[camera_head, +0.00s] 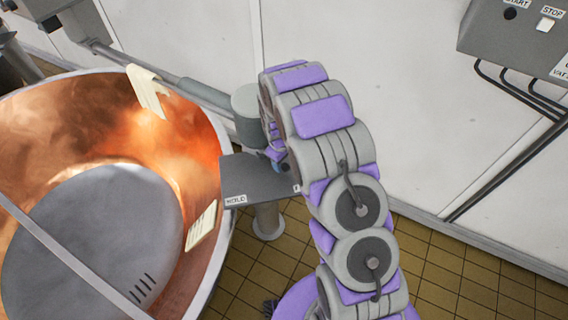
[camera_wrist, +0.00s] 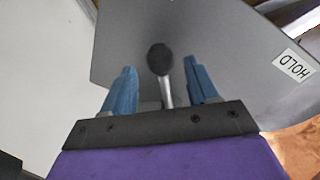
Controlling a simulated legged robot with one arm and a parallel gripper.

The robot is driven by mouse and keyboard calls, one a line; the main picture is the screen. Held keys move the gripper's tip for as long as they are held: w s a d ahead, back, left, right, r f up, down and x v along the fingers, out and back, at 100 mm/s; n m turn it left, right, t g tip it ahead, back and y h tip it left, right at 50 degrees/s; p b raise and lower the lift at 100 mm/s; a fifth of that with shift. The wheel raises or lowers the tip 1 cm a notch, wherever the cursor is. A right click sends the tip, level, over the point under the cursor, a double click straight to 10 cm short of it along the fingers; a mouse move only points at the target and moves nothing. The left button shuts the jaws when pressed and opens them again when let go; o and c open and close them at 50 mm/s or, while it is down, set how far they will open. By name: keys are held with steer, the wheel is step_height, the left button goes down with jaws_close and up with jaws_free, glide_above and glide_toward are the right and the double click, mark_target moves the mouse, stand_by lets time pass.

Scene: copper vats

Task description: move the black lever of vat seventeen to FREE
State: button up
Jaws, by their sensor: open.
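The black lever (camera_wrist: 160,58) shows in the wrist view as a dark round knob on a pale metal rod.
A large open copper vat (camera_head: 208,130) with a grey inner part (camera_head: 95,240) fills the left of the head view. A grey control box (camera_head: 520,35) with START and STOP buttons hangs on the pale wall at upper right. Tiled floor (camera_head: 450,270) is clear at lower right.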

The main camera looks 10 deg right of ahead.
step_height(320, 180, up, 15)
steer(key=s+a, duration=0.1)
steer(key=shift+f, duration=0.15)
stand_by(0.3)
steer(key=s+d+r+m+g+b, duration=0.15)
steer(key=s+r, duration=0.25)
steer(key=s, duration=0.6)
steer(key=s+d+r+m+b, duration=0.2)
steer(key=s+r+m+b, duration=0.1)
steer(key=s, duration=0.6)
steer(key=s+f+m+g+y+b, duration=0.1)
steer(key=s+m+b, duration=0.2)
steer(key=s, duration=1.7)
steer(key=shift+s+d+b, duration=0.2)
steer(key=shift+d+b, duration=0.2)
steer(key=shift+b, duration=0.25)
